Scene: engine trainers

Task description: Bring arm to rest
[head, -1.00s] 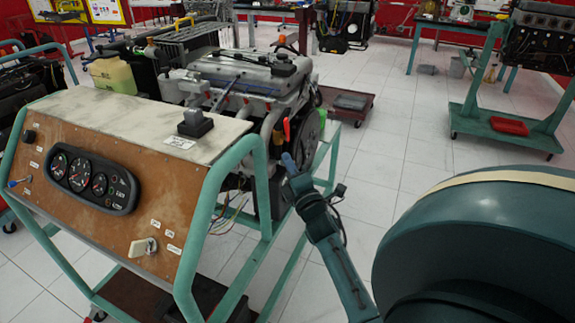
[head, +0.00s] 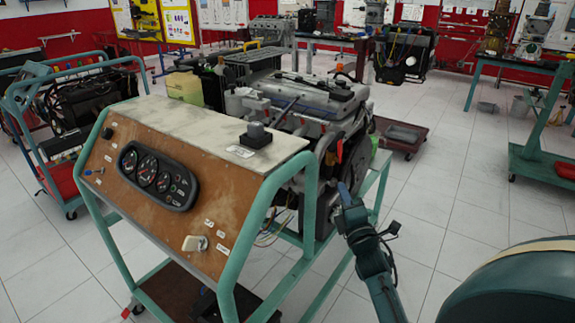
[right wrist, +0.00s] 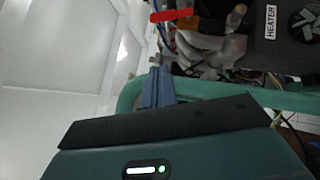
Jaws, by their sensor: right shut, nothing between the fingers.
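My right arm (head: 374,262) comes in from the lower right in the head view. My right gripper (head: 345,196) is at its upper end, close to the right side of the engine trainer's green frame (head: 312,210). In the right wrist view the gripper's blue fingers (right wrist: 157,88) are together with nothing between them. They point toward the engine side, near a green frame tube (right wrist: 215,98). I cannot tell whether they touch the frame. My left gripper is not in view.
The engine trainer has a brown gauge panel (head: 140,190) and an engine (head: 310,98) behind it. A blue-green cart (head: 45,110) stands at left. A low dark red trolley (head: 400,138) is behind the engine. White floor (head: 450,190) at right is open.

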